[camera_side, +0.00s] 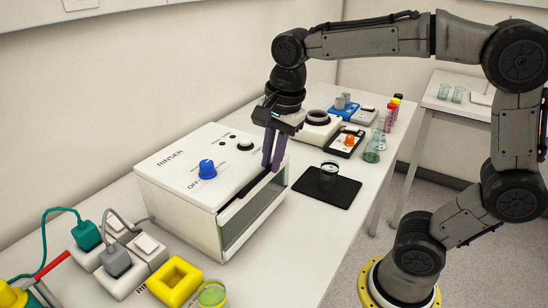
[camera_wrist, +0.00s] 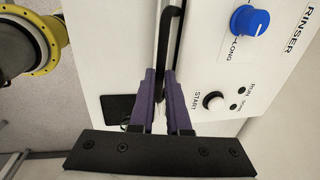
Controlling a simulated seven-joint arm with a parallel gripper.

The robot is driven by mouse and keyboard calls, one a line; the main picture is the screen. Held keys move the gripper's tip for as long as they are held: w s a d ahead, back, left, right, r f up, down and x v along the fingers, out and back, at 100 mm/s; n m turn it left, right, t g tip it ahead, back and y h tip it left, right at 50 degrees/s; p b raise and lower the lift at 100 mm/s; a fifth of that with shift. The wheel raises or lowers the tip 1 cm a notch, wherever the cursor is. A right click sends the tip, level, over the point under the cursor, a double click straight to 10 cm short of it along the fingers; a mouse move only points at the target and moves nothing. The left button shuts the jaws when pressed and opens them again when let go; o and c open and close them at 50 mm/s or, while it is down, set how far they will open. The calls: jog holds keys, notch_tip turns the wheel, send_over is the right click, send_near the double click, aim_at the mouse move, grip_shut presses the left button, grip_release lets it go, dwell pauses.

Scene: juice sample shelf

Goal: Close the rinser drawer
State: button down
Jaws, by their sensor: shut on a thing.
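The rinser (camera_side: 180,160) is a white box with a blue knob, standing on the bench by the wall; its labelled top also shows in the wrist view (camera_wrist: 270,60). Its drawer (camera_side: 255,212) is on the front side, with a greyish see-through panel. A black bar handle (camera_wrist: 172,28) runs along the drawer's top edge. My gripper (camera_side: 271,165) points down at the right end of this edge. In the wrist view, its purple fingers (camera_wrist: 160,75) are shut on the handle. A narrow dark gap shows beside the handle; how far the drawer stands out is hard to tell.
A black mat (camera_side: 326,188) with a small glass beaker (camera_side: 329,172) lies right of the rinser. Coloured devices and bottles stand behind it. A yellow block (camera_side: 175,282), a green-filled dish (camera_side: 212,294) and plugged-in sockets (camera_side: 120,255) are at the front left. Bench in front of the drawer is clear.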

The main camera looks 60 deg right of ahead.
jog(key=c, duration=0.9)
grip_release()
jog(key=shift+w, duration=0.2)
jog(key=shift+r, duration=0.1)
jog(key=s+r, duration=0.1)
jog(key=r, duration=0.8)
jog(key=s+r, duration=0.1)
jog(key=r, duration=0.3)
jog(key=shift+s+r, duration=0.2)
jog(key=shift+s, duration=0.15)
jog(key=s+f+n+t, duration=0.1)
jog(key=s+f+n, duration=0.3)
jog(key=f+n, duration=0.1)
jog(key=s+d+f+n+t, duration=0.1)
jog(key=s+f+n, duration=0.3)
jog(key=n, duration=0.3)
jog(key=s+f+n+t, duration=0.1)
jog(key=s+f+n, duration=0.2)
jog(key=f+n, duration=0.3)
jog(key=shift+s+d+f, duration=0.2)
jog(key=shift+s+d, duration=0.15)
jog(key=shift+s, duration=0.05)
